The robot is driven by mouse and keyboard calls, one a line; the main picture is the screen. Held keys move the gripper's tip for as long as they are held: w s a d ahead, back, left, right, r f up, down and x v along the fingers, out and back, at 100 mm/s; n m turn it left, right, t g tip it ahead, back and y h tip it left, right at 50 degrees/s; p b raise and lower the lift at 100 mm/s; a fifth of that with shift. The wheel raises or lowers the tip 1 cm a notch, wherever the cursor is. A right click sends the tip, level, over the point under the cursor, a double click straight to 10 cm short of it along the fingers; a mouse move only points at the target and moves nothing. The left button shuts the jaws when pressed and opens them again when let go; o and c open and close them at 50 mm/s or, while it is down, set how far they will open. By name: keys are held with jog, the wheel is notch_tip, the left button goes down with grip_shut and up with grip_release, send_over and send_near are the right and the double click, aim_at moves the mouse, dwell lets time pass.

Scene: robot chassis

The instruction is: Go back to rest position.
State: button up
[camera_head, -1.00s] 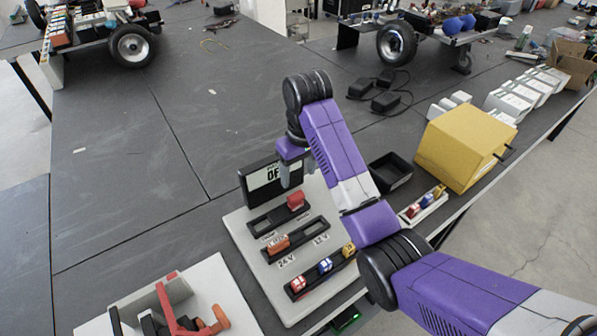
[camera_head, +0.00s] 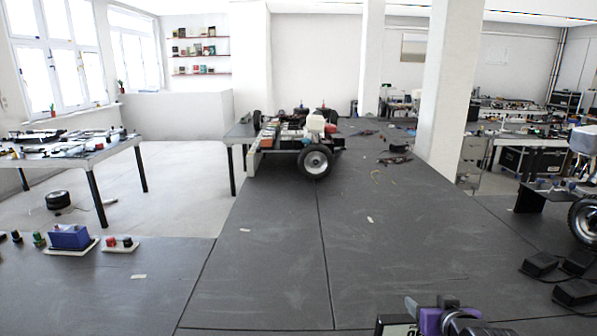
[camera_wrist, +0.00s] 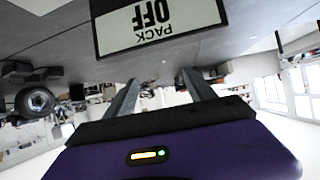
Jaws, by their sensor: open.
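In the wrist view my gripper (camera_wrist: 159,80) shows two grey fingers spread apart with nothing between them. A black-framed display (camera_wrist: 203,12) reading "PACK OFF" appears upside down just beyond the fingertips. In the head view only a corner of that display (camera_head: 397,326) shows at the bottom edge, beside a purple and black part of my arm. The rest of my arm is below the picture, and the fingers cannot be made out clearly there.
A dark worktop (camera_head: 265,270) stretches ahead, mostly bare. Black boxes with cables (camera_head: 575,291) and another wheel (camera_head: 585,220) are at the right. A blue block on a white tray (camera_head: 70,237) is at the left.

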jog(key=s+a+t, duration=0.1)
jog(key=s+a, duration=0.2)
jog(key=s, duration=1.3)
jog(key=s+a+f+t, duration=0.1)
jog(key=s+a, duration=0.2)
jog(key=s, duration=1.4)
jog(key=s+a+n+t+y+b, duration=0.1)
jog(key=s+a, duration=0.3)
jog(key=s, duration=1.3)
jog(key=shift+f, duration=0.25)
